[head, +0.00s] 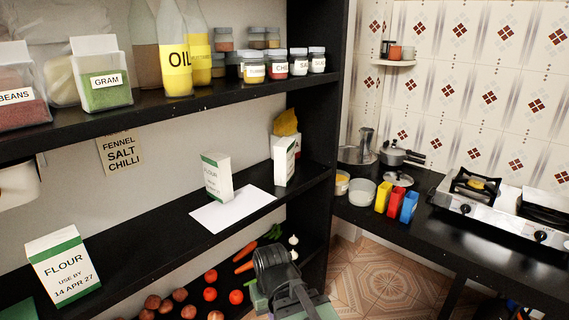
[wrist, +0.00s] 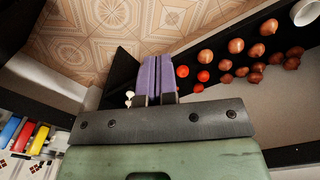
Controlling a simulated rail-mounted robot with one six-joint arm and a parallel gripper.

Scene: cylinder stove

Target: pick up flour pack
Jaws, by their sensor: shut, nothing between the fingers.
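A white and green flour pack (head: 63,268) labelled "FLOUR, USE BY 14 APR 27" stands at the near left of the middle shelf. A second flour pack (head: 217,177) stands on a white sheet (head: 232,211) farther along that shelf. A third white and green pack (head: 285,161) stands near the shelf's right end; its label is hard to read. My gripper (wrist: 153,75) shows in the wrist view with its purple fingers together and nothing between them. In the head view my arm's dark end is low, in front of the shelves. No flour pack shows in the wrist view.
Tomatoes (head: 210,294), potatoes and carrots lie on the lower shelf by my arm. The upper shelf (head: 150,113) holds jars and oil bottles. A black upright (head: 318,130) closes the shelves' right end. A stove (head: 500,200) stands on the counter at right.

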